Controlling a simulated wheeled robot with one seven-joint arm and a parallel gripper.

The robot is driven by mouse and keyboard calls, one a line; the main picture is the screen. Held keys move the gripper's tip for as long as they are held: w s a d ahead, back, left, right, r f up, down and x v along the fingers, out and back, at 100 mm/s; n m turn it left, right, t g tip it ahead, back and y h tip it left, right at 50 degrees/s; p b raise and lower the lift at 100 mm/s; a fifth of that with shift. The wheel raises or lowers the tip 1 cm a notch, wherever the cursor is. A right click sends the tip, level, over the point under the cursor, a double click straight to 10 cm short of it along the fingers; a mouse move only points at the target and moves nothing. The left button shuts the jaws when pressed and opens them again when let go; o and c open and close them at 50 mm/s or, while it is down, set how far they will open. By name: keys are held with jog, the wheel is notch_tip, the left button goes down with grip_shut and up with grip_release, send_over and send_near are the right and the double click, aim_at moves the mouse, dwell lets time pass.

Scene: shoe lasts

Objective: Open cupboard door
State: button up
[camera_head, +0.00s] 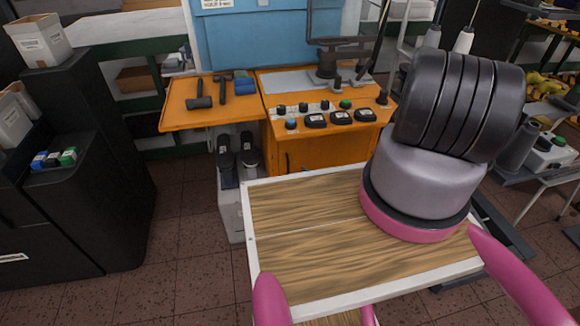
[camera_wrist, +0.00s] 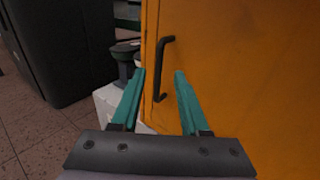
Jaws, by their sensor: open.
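In the wrist view an orange cupboard door (camera_wrist: 240,70) fills the right half, with a dark vertical bar handle (camera_wrist: 161,68) near its left edge. My gripper (camera_wrist: 159,78) has two green fingers, spread apart and empty. In the picture the handle stands between and above the fingertips, with nothing gripped. How far the fingers are from the handle is hard to tell. In the head view the orange cupboard (camera_head: 320,150) stands at the back centre, its front partly hidden by a wood-topped surface and my arm. My gripper is hidden there.
A wood-topped surface with a white rim (camera_head: 247,215) lies in front of the cupboard. Grey-white equipment (camera_head: 230,190) stands left of the cupboard. Black cabinets (camera_head: 75,190) stand at the left. Hammers (camera_head: 200,95) lie on the orange top. Some floor (camera_head: 185,215) is clear between.

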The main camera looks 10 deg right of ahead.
aim_at(291, 167)
jog(key=x, duration=0.6)
jog(key=shift+w+a, duration=0.15)
jog(key=shift+w, duration=0.05)
grip_shut()
dwell(1.2)
